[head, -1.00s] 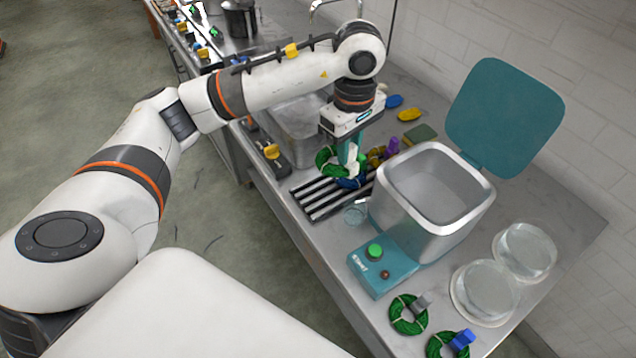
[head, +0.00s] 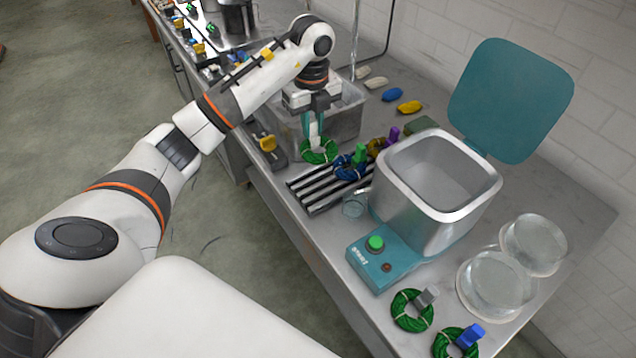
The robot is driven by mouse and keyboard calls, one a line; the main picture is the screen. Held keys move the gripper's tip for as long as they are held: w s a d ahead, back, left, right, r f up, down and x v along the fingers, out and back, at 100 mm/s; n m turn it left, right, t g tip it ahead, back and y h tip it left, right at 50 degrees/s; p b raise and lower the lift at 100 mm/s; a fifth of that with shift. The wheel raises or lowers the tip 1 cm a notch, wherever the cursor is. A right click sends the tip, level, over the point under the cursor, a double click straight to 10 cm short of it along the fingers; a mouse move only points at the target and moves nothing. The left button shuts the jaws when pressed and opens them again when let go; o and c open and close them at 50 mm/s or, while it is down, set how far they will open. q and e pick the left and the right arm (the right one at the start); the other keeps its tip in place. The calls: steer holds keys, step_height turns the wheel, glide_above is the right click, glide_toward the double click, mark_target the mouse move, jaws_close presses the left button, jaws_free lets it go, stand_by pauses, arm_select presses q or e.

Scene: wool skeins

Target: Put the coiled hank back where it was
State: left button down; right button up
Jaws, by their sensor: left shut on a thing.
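My left gripper (head: 314,130) points down and is shut on a green coiled hank (head: 307,156) with a white tag. It holds the hank beside the front right corner of the metal tub (head: 345,122), near the far end of the slatted rack (head: 318,195). I cannot tell how high the hank hangs. A blue hank (head: 344,172) with a green tag lies at the rack's far side, with yellow and purple tagged pieces behind it. Two more green hanks lie at the counter's near end, one with a grey tag (head: 408,312), one with a blue tag (head: 450,343). My right gripper is out of view.
An open square vat (head: 440,190) with a raised teal lid (head: 510,100) and a teal control box (head: 385,262) stands right of the rack. A small glass (head: 354,204) stands between them. Glass dishes (head: 495,285) stand at right. Colored pieces (head: 409,107) lie by the wall.

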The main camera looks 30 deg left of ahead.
mark_target(312, 138)
arm_select(q)
steer(key=shift+n, duration=0.3)
step_height(312, 138, down, 7)
steer(key=shift+r+p, duration=0.15)
steer(key=shift+p, duration=0.4)
step_height(312, 138, down, 3)
steer(key=shift+s+f, duration=0.1)
steer(key=shift+f, duration=0.1)
steer(key=shift+f, duration=0.1)
steer(key=c, duration=1.3)
jaws_free()
steer(key=shift+o, duration=0.2)
step_height(312, 138, up, 12)
steer(key=shift+r+b, duration=0.15)
steer(key=shift+b, duration=0.5)
